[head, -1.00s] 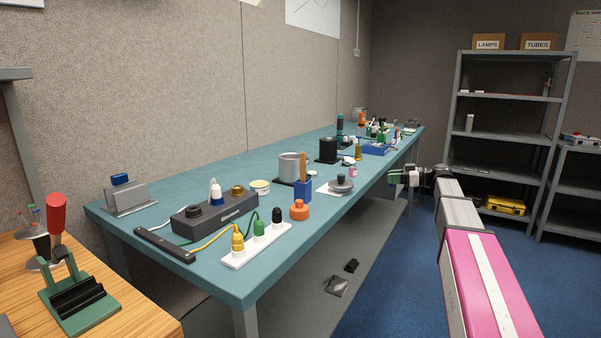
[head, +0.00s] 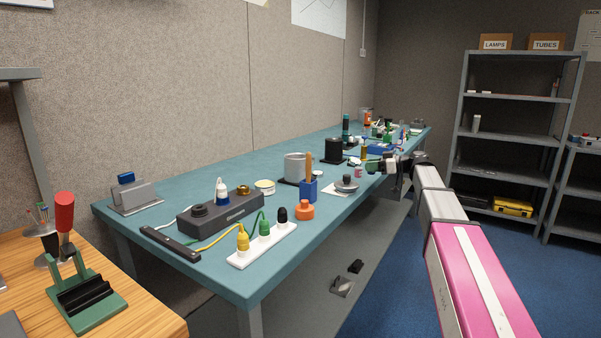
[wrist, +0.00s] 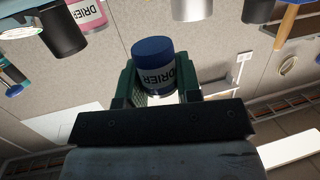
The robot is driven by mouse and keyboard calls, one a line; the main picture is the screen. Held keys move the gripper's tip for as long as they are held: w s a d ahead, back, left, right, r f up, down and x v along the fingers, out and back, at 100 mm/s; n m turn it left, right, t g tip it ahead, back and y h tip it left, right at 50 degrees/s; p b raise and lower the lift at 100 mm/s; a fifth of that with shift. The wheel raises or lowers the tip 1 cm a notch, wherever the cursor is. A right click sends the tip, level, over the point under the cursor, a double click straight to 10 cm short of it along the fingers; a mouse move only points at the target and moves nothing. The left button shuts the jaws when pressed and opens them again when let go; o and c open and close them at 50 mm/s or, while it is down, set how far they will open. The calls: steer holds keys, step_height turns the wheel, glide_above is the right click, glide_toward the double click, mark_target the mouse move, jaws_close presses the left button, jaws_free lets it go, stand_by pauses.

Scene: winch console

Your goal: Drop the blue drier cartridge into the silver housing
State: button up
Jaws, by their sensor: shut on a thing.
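The blue drier cartridge (wrist: 153,66), with a blue cap and a white DRIER label, sits between the green fingers of my gripper (wrist: 155,85) in the wrist view. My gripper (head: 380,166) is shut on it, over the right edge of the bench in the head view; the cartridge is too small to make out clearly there. The silver housing (head: 294,168) is an open-topped grey cylinder on a dark base, left of my gripper and apart from it. Part of it shows at the top of the wrist view (wrist: 191,9).
A black housing (head: 333,151) stands behind the silver one. A pink DRIER cartridge (wrist: 87,13) is near it. A blue holder with a wooden handle (head: 308,188), an orange knob (head: 305,210) and a grey round part (head: 346,184) stand at the bench's near edge.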

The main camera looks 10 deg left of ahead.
steer(key=s+a+r, duration=0.1)
steer(key=a+r, duration=0.3)
steer(key=a, duration=0.5)
steer(key=s+a+r, duration=0.1)
steer(key=a+r, duration=0.2)
steer(key=a, duration=0.6)
steer(key=s+a+r, duration=0.1)
steer(key=a+r, duration=0.3)
steer(key=a, duration=0.5)
steer(key=shift+w+a+f, duration=0.1)
steer(key=shift+w+f, duration=0.05)
steer(key=shift+f, duration=2.8)
steer(key=o, duration=1)
steer(key=v, duration=0.7)
steer(key=shift+d, duration=0.25)
steer(key=shift+d, duration=0.1)
